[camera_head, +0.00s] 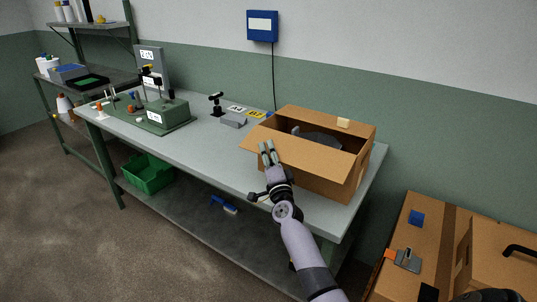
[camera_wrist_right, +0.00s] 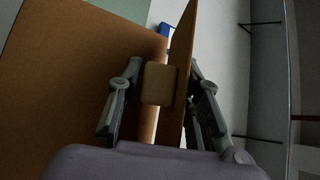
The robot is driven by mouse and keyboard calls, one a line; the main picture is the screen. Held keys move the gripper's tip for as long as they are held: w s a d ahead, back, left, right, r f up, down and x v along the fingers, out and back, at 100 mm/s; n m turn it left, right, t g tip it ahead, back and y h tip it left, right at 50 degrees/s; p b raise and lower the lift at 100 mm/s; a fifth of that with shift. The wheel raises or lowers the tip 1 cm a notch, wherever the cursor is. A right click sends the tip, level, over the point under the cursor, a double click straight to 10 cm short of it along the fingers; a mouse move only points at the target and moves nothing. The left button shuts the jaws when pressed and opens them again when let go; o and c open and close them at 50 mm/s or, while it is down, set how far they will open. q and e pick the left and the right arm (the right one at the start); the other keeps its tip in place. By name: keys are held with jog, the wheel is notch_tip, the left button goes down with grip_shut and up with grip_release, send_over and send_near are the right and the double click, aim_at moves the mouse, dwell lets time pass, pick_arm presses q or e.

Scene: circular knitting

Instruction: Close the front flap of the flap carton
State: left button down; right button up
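The flap carton (camera_head: 325,178) stands open on the right end of the workbench, with a dark grey thing inside. Its front flap (camera_head: 318,154) stands out along the near side. My right gripper (camera_head: 267,150) is at the carton's near left corner. In the right wrist view, my right gripper (camera_wrist_right: 160,88) has its fingers apart, one on each side of a thin brown panel (camera_wrist_right: 183,65) and a light tan tab (camera_wrist_right: 159,84). Small gaps show beside them. Which flap this panel belongs to is hard to tell. My left gripper is not in view.
The workbench (camera_head: 215,155) holds a green machine (camera_head: 155,115) and a small grey block (camera_head: 233,120) left of the carton. A green crate (camera_head: 148,173) is on the lower shelf. Another brown carton (camera_head: 412,235) stands at the lower right.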

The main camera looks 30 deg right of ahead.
jog(key=shift+f, duration=0.15)
grip_shut()
